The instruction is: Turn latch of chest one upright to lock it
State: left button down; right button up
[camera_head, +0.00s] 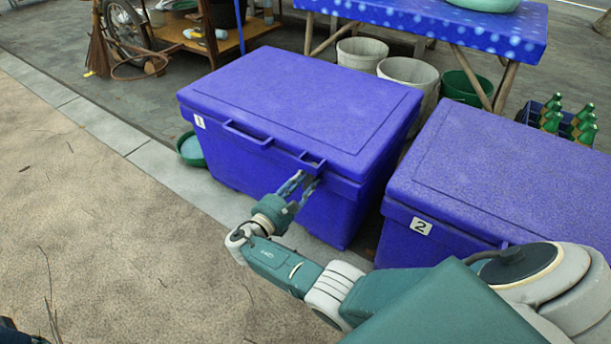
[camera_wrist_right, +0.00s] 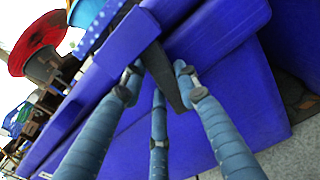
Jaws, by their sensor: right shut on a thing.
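Chest one (camera_head: 290,110) is a blue chest with a closed lid and a white "1" label (camera_head: 199,121). My right gripper (camera_head: 302,183) is at the front of this chest, just below the lid's rim near its right corner. In the right wrist view, the fingers of my right gripper (camera_wrist_right: 158,78) are closed around a dark bar, the latch (camera_wrist_right: 167,83), which lies against the blue chest front. The latch looks slanted in that view. In the head view the fingers mostly hide it, so its exact angle is unclear. My left gripper is not in view.
Chest two (camera_head: 490,170), with a "2" label (camera_head: 422,226), stands close on the right, with a narrow gap between the chests. A blue-clothed table (camera_head: 440,30), buckets (camera_head: 408,72) and a cart (camera_head: 205,30) stand behind. The paved ground at front left is free.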

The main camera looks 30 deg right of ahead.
jog(key=shift+n+p, duration=0.4)
jog(key=shift+n, duration=0.9)
jog(key=shift+f+n, duration=0.1)
jog(key=shift+n, duration=0.2)
jog(key=o, duration=1.2)
jog(key=shift+a, duration=0.15)
jog(key=v, duration=1.1)
jog(key=shift+s+a+f, duration=0.1)
jog(key=shift+s+a, duration=0.1)
jog(key=shift+a, duration=0.05)
